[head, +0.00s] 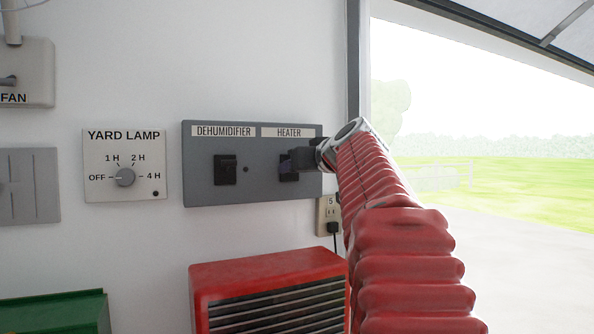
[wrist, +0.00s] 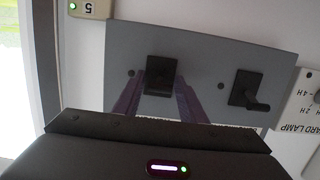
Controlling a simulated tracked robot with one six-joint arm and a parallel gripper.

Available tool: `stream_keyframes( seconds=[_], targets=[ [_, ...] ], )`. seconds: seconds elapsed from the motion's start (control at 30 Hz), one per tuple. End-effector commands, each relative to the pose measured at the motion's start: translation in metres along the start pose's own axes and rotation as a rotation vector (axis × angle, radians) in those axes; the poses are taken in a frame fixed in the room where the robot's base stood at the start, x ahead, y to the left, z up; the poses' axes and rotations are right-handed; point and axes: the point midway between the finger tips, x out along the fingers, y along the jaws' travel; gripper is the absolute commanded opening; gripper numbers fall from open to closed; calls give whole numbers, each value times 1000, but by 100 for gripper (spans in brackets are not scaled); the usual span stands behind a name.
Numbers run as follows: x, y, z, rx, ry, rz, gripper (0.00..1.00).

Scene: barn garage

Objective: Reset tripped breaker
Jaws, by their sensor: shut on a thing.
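A grey breaker panel (head: 253,193) is on the white wall, labelled DEHUMIDIFIER and HEATER. The black dehumidifier switch (head: 225,169) is on its left half. The heater switch (head: 288,176) is on its right half, partly hidden by my gripper (head: 300,159). In the wrist view, which is upside down, my gripper's two dark purple fingers reach either side of the heater switch (wrist: 161,72). The gripper is shut on its lever, which is mostly hidden. The dehumidifier switch (wrist: 242,88) shows there with its lever sticking out, apart from my fingers.
A yard lamp dial (head: 124,177) is left of the panel, pointing near OFF. A fan switch box (head: 28,80) is at upper left. An outlet (head: 328,213) with a plugged-in cord is below right. A red louvred unit (head: 262,270) stands below. The doorway at right is open.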

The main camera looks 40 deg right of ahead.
Motion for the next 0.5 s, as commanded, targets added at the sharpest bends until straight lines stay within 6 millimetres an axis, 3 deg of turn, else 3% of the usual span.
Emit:
stream_keyframes(
  seconds=[0.5],
  targets=[
    [1, 1, -8, -1, -149, 2, 15]
  ],
)
